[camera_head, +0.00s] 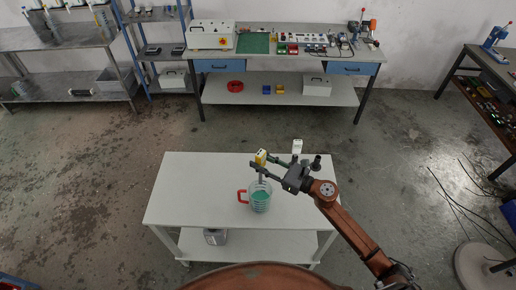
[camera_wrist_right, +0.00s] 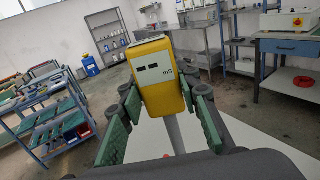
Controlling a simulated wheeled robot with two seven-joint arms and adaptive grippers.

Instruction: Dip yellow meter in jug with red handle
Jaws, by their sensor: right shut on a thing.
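The yellow meter (camera_head: 261,157) is a small yellow box with a grey probe below it. My right gripper (camera_head: 268,164) is shut on it and holds it upright above the jug. In the right wrist view the meter (camera_wrist_right: 158,75) sits between the two green-padded fingers (camera_wrist_right: 160,118), with its "mS" front showing and its grey stem hanging down. The clear jug (camera_head: 261,200) with a red handle (camera_head: 242,196) stands on the white table and holds green liquid. The probe's lower end lies in line with the jug's mouth; I cannot tell whether it is inside. My left gripper is not in view.
The white table (camera_head: 190,190) is clear to the left of the jug. A white object (camera_head: 297,146) and a dark upright object (camera_head: 317,162) stand near its back right. A grey container (camera_head: 215,237) is on the lower shelf. A workbench (camera_head: 280,60) stands behind.

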